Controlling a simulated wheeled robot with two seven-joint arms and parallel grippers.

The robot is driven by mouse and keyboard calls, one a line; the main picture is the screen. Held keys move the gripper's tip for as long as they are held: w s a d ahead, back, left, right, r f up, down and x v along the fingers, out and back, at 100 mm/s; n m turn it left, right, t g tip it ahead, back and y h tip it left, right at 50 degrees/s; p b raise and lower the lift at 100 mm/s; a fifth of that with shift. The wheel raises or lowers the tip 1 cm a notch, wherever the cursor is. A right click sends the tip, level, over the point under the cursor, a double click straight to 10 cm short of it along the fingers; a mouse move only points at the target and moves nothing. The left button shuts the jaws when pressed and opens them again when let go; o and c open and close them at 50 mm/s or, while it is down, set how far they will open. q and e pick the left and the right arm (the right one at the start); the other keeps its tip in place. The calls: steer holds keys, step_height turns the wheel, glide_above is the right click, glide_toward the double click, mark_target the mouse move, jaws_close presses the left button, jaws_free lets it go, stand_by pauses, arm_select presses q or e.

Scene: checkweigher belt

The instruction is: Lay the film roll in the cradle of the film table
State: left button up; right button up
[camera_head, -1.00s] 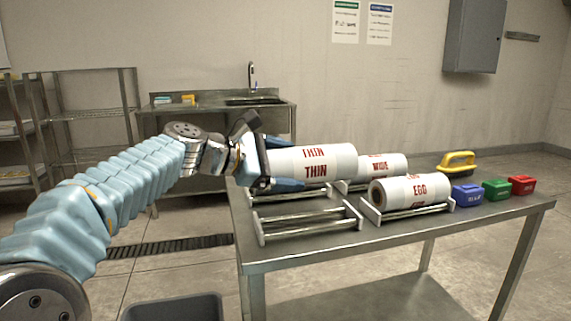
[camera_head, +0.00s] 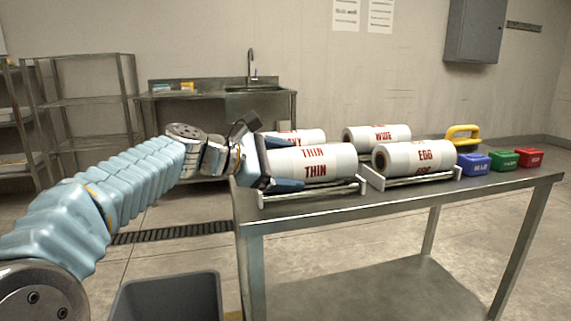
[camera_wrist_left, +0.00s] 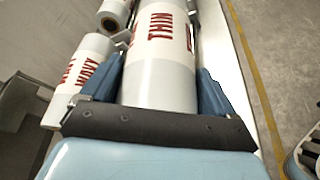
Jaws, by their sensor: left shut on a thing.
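My left gripper (camera_head: 288,162) is shut on the white film roll (camera_head: 330,160) marked THIN in red. The roll lies level, directly over the front left cradle (camera_head: 318,195), a pale metal frame of bars and end plates on the film table (camera_head: 400,205). Only a small gap shows between roll and front bar; I cannot tell whether they touch. In the left wrist view the blue fingers (camera_wrist_left: 155,88) lie on both sides of the roll (camera_wrist_left: 160,75). The roll hides the cradle's rear. My right gripper is not in view.
The EGG roll (camera_head: 415,152) sits in the cradle to the right. The WIDE roll (camera_head: 375,138) and a partly hidden roll (camera_head: 305,136) lie behind.

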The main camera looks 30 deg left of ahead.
arm_select(q)
steer(key=shift+f, duration=0.15)
steer(key=o, duration=1.4)
steer(key=shift+f, duration=0.15)
steer(key=v, duration=1.4)
steer(key=shift+r, duration=0.3)
steer(key=shift+w+d, duration=0.1)
